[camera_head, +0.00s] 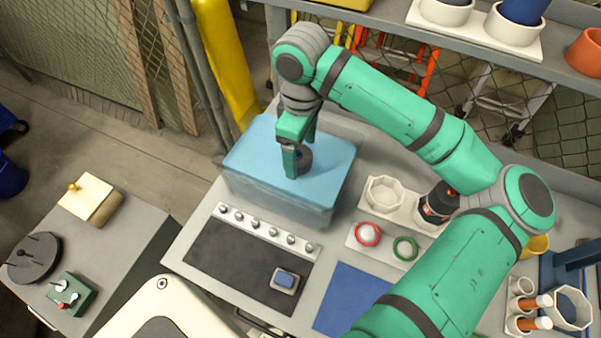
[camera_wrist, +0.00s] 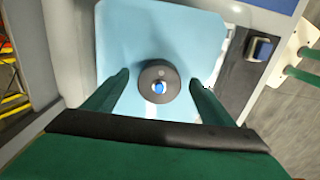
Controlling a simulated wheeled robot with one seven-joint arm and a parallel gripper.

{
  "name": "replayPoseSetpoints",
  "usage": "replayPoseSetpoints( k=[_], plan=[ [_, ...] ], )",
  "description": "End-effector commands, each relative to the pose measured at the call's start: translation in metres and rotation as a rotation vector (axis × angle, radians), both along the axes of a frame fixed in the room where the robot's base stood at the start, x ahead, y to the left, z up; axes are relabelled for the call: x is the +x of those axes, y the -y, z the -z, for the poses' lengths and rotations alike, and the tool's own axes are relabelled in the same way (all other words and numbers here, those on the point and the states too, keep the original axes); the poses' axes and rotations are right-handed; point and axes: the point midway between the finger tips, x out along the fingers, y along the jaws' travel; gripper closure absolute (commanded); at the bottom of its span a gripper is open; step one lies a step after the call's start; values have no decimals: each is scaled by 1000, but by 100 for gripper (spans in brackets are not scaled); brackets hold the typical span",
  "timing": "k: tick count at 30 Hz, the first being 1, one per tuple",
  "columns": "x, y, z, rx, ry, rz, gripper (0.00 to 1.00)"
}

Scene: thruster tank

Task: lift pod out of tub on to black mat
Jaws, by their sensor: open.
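The pod (camera_wrist: 158,84) is a dark round body with a blue and white centre. It sits in the light blue tub (camera_wrist: 118,30), seen from above in the wrist view. In the head view the pod (camera_head: 304,160) shows partly behind my gripper (camera_head: 298,172), which reaches down over the tub (camera_head: 262,197). My gripper (camera_wrist: 158,84) is open, with one green finger on each side of the pod and a gap on both sides. The black mat (camera_head: 232,262) lies in front of the tub. How deep the pod sits is hard to tell.
A white strip with several knobs (camera_head: 266,232) runs along the mat's back edge. A small grey and blue box (camera_head: 285,280) stands on the mat's right part. A white octagonal cup (camera_head: 384,193), red ring (camera_head: 368,234) and green ring (camera_head: 405,248) stand right of the tub. The mat's left part is clear.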

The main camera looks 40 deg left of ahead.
Motion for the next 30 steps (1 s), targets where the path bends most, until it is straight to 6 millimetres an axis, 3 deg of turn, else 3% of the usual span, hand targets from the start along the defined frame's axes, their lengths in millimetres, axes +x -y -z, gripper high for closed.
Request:
replayPoseSetpoints(
  k=[21, 29, 30],
  plan=[
    [3, -10, 73, 0, 0, -1, 23],
    [3, -10, 76, 1, 1, 0, 23],
    [3, -10, 76, 1, 1, 0, 28]
  ],
)
